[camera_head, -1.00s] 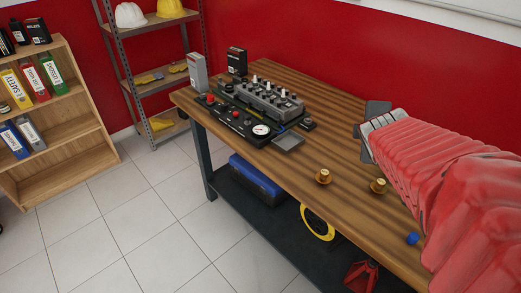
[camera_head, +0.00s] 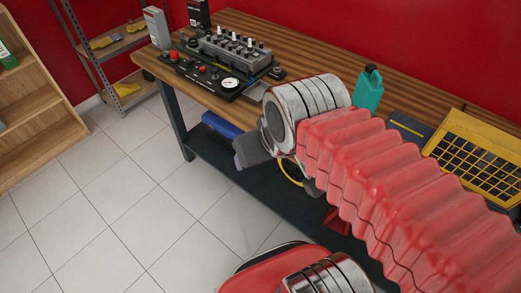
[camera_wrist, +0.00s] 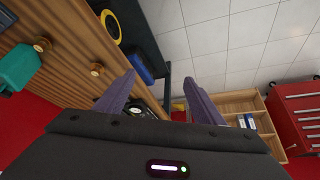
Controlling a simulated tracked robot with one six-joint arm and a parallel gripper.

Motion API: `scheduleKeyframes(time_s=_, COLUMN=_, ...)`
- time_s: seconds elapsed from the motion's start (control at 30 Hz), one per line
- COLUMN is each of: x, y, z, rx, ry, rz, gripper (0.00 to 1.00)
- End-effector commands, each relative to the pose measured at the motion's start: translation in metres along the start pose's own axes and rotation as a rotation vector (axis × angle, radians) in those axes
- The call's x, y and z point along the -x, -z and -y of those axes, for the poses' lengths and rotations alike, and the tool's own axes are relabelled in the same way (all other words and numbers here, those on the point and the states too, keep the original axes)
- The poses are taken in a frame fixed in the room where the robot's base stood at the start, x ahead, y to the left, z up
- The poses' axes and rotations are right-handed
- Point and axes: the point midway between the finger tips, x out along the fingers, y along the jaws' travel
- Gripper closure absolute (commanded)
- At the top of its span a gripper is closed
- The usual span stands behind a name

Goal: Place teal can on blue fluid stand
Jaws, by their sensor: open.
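The teal can (camera_head: 369,90) stands upright on the wooden workbench (camera_head: 300,42), behind my arm, with a dark cap. It also shows at the left edge of the wrist view (camera_wrist: 20,66). My gripper (camera_wrist: 159,75) is open and empty, its fingers apart over the bench's front edge and the floor, well away from the can. In the head view my gripper (camera_head: 248,150) is partly hidden by my wrist. A dark blue flat-topped thing (camera_head: 410,128) is right of the can; I cannot tell if it is the blue fluid stand.
A yellow crate with a grid (camera_head: 485,160) stands at the right. The control trainer (camera_head: 215,65) fills the bench's left end. A blue box (camera_wrist: 142,68) and a yellow ring (camera_wrist: 111,25) are below. Floor at left is clear.

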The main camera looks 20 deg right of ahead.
Motion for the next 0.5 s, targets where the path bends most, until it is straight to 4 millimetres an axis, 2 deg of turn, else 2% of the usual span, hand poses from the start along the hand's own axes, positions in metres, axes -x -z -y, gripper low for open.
scheduleKeyframes(time_s=0.1, x=0.000, y=0.000, z=0.000, rx=0.001, ry=-0.001, rz=-0.001, gripper=0.34)
scheduleKeyframes(time_s=0.33, x=0.000, y=0.002, z=-0.002, rx=-0.001, ry=-0.006, rz=-0.004, gripper=0.34)
scheduleKeyframes(time_s=0.43, x=-0.003, y=0.009, z=-0.011, rx=-0.016, ry=-0.029, rz=-0.018, gripper=0.34)
scheduleKeyframes(time_s=0.5, x=-0.006, y=0.018, z=-0.024, rx=-0.035, ry=-0.062, rz=-0.039, gripper=0.34)
